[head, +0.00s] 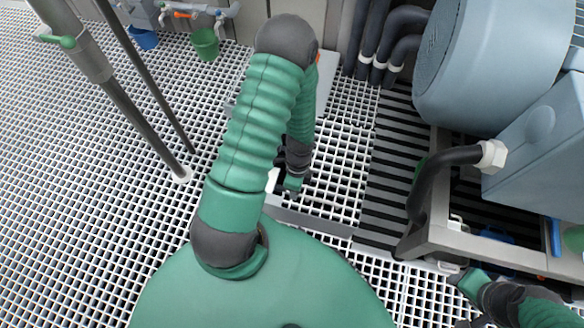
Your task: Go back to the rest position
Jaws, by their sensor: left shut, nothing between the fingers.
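My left arm, green and dark grey, rises from my green body at the bottom and bends at a dark elbow near the top. Its forearm hangs down behind the upper arm. My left gripper (291,187) is at its lower end, shut and empty, above the grated floor. My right arm enters at the bottom right corner. My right gripper (464,278) is near the metal frame's lower edge, small and partly cut off, so its fingers are unclear.
A large blue-grey machine (495,75) on a metal frame (480,238) fills the right. Dark pipes (378,40) stand at the top. A grey post (140,128) rises at the left. A green bucket (205,44) stands at the back. The left grating (60,200) is clear.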

